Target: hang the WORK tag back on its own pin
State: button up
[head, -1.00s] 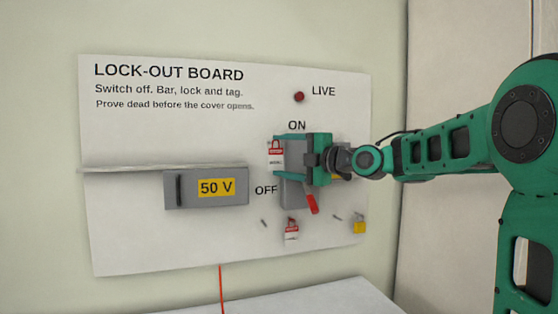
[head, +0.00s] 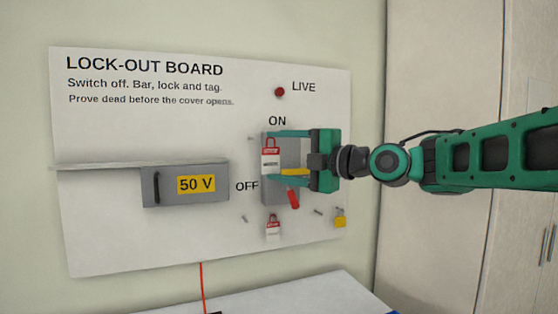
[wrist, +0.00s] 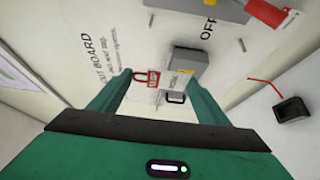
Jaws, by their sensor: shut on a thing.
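A tag (head: 271,160) with a red top and a white lower part is between my gripper's fingertips. My gripper (head: 270,156) is shut on it and holds it in front of the grey switch box. The tag also shows between the fingers in the wrist view (wrist: 153,78), its lettering too small to read surely. A second red and white tag (head: 273,228) hangs low on the board. Small pins show bare at the upper left of the switch (head: 250,138), at its lower left (head: 245,218) and at its lower right (head: 318,211).
The switch's red handle (head: 293,199) points down near OFF, below a yellow piece (head: 295,171). A yellow padlock (head: 340,218) hangs at the lower right. The grey 50 V box (head: 185,184) and a ledge (head: 100,167) stand out at left. The red LIVE lamp (head: 280,91) is above.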

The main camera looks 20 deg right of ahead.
aim_at(268, 149)
jog(key=shift+w+r, duration=0.15)
jog(key=shift+w, duration=4.05)
jog(key=shift+w+r, duration=0.1)
jog(key=shift+w, duration=4.05)
jog(key=shift+s+r, duration=0.2)
jog(key=shift+s, duration=4.25)
